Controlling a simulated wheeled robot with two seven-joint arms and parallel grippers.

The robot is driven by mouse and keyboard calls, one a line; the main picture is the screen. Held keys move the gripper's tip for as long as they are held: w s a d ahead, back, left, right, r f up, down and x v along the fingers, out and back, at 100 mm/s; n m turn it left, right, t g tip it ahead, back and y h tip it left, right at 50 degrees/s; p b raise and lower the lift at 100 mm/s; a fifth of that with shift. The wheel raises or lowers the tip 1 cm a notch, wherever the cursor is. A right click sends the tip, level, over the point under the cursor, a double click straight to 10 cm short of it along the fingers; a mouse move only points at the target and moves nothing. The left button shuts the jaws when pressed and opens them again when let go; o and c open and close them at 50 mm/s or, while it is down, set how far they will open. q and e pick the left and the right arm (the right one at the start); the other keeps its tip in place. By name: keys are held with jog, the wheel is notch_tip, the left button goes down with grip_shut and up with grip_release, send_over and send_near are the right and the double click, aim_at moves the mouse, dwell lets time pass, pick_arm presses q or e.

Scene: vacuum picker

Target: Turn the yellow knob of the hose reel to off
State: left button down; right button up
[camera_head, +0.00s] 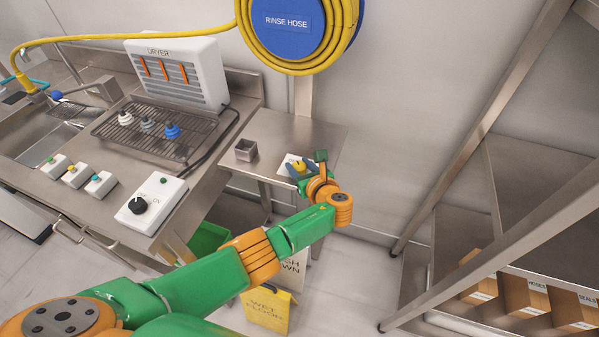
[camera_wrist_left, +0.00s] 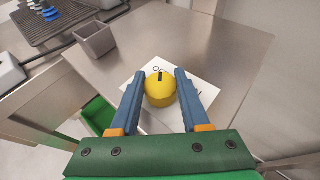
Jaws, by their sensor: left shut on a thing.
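The yellow knob (camera_wrist_left: 160,92) sits on a white labelled plate (camera_wrist_left: 196,84) on the steel side table, below the hose reel (camera_head: 290,28) marked RINSE HOSE. A dark pointer mark shows on top of the knob. The plate's lettering is mostly covered by the knob and my fingers. My left gripper (camera_wrist_left: 160,97) has its two blue fingers on either side of the knob and is shut on it. In the head view the knob (camera_head: 299,165) shows small, partly behind my left gripper (camera_head: 300,172). My right gripper is in neither view.
A small grey open box (camera_head: 246,150) stands on the side table, left of the knob. A dryer (camera_head: 178,70), a rack with coloured nozzles and a black-knobbed control box (camera_head: 150,203) are further left. Steel shelving stands at right. A yellow floor sign (camera_head: 268,311) stands below my left arm.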

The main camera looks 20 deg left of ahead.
aim_at(297, 162)
pick_arm(q)
jog(key=shift+w+r+n+y+b, duration=0.1)
jog(key=shift+n+y+b, duration=0.2)
jog(key=shift+b, duration=0.05)
jog(key=shift+r, duration=0.1)
jog(key=c, duration=0.6)
grip_release()
jog(key=shift+o, duration=1.1)
jog(key=shift+s+d+r+g+p, duration=0.3)
jog(key=shift+s+d+r+p, duration=0.4)
jog(key=shift+s+d+p, duration=0.4)
jog(key=p+v, duration=0.1)
jog(key=v, duration=0.2)
jog(key=shift+s+d, duration=0.2)
jog(key=shift+s, duration=0.15)
jog(key=shift+w+f, duration=0.1)
jog(key=shift+w, duration=0.05)
